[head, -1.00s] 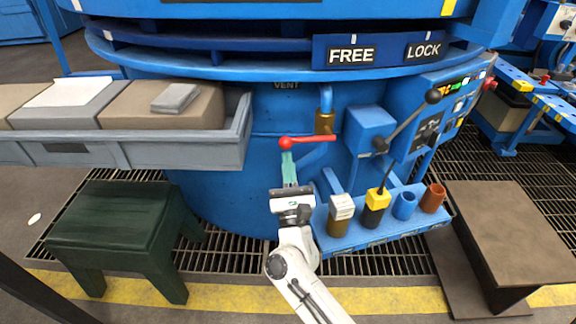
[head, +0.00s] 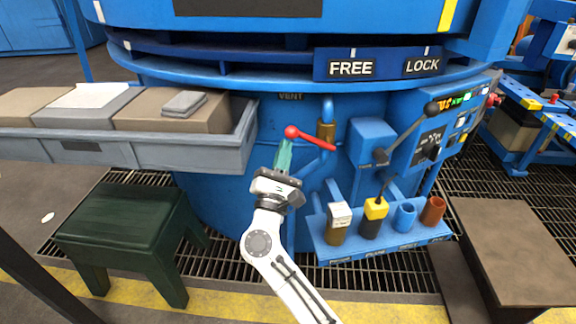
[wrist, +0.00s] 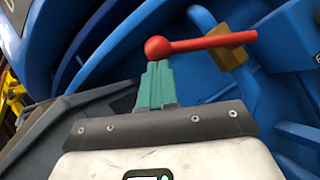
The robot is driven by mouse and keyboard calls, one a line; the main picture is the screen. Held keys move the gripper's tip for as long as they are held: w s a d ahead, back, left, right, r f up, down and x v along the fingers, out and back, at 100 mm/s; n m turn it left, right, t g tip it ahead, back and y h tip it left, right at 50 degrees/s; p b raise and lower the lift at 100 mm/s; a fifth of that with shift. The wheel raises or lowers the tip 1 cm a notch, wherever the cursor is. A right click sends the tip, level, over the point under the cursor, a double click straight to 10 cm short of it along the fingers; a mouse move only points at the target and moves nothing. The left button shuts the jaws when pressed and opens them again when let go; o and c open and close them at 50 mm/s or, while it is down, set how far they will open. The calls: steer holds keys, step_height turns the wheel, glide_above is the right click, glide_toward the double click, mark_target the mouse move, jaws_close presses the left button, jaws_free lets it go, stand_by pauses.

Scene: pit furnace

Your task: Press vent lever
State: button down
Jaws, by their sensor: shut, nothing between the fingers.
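The vent lever (head: 312,139) is a red handle with a ball at its left end, on the blue furnace body below the VENT label (head: 290,96). In the head view it slopes down to the right from the ball. My gripper (head: 287,146) has green fingers that are shut and empty, with their tips right at the red ball. In the wrist view the lever (wrist: 205,43) runs right from the ball, and the fingertips (wrist: 158,66) lie just below the ball, apparently touching it. A brass fitting (wrist: 232,55) sits behind the lever's right part.
A grey tray (head: 215,152) with blocks juts in at left, near my gripper. A blue tool rack (head: 385,240) stands at lower right, with a black-knobbed lever (head: 408,130) above. A green stool (head: 130,225) and brown platform (head: 515,240) flank the floor.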

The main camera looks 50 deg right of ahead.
steer(key=s+d+r+m+g+y, duration=0.3)
steer(key=s+d+r+m+g, duration=0.2)
steer(key=m, duration=1)
steer(key=shift+s+d+r+g, duration=0.15)
steer(key=shift+d+r+g, duration=0.05)
steer(key=shift+r+g, duration=1.6)
steer(key=shift+d+r, duration=0.1)
steer(key=shift+r, duration=0.05)
